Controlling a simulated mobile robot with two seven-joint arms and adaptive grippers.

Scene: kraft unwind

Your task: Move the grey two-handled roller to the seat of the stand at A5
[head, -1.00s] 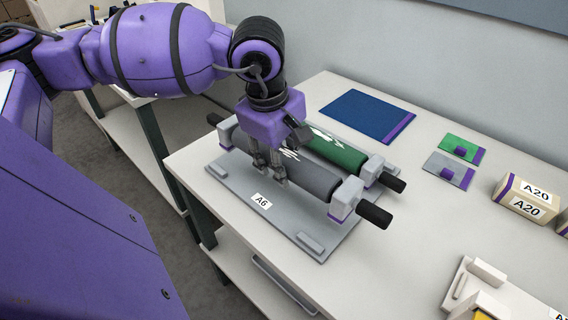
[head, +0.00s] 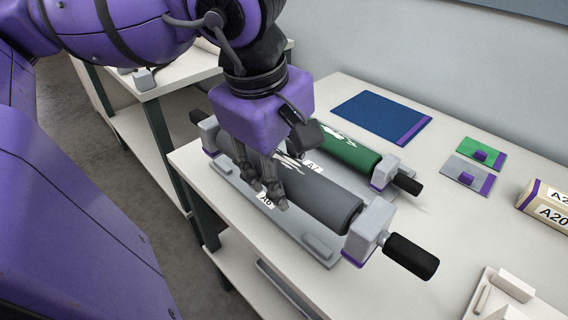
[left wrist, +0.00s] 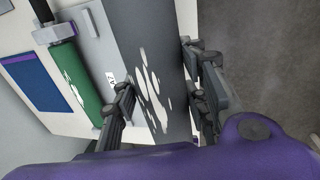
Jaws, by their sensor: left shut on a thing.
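The grey two-handled roller (head: 325,198) has pale end blocks and black handles, with white marks on its middle. In the head view it hangs above the grey base plate (head: 228,172) labelled A6, seemingly clear of it. My left gripper (head: 268,190) is shut across the roller's middle, from above. In the left wrist view the roller (left wrist: 150,60) runs between the fingers (left wrist: 160,105). No stand labelled A5 shows. My right gripper is not in view.
A green roller (head: 345,154) lies right behind the grey one, beside an A7 label (head: 313,167). A blue mat (head: 375,115), small green (head: 478,150) and grey plates (head: 465,172), and a beige A20 box (head: 545,205) lie to the right. Bare tabletop lies between.

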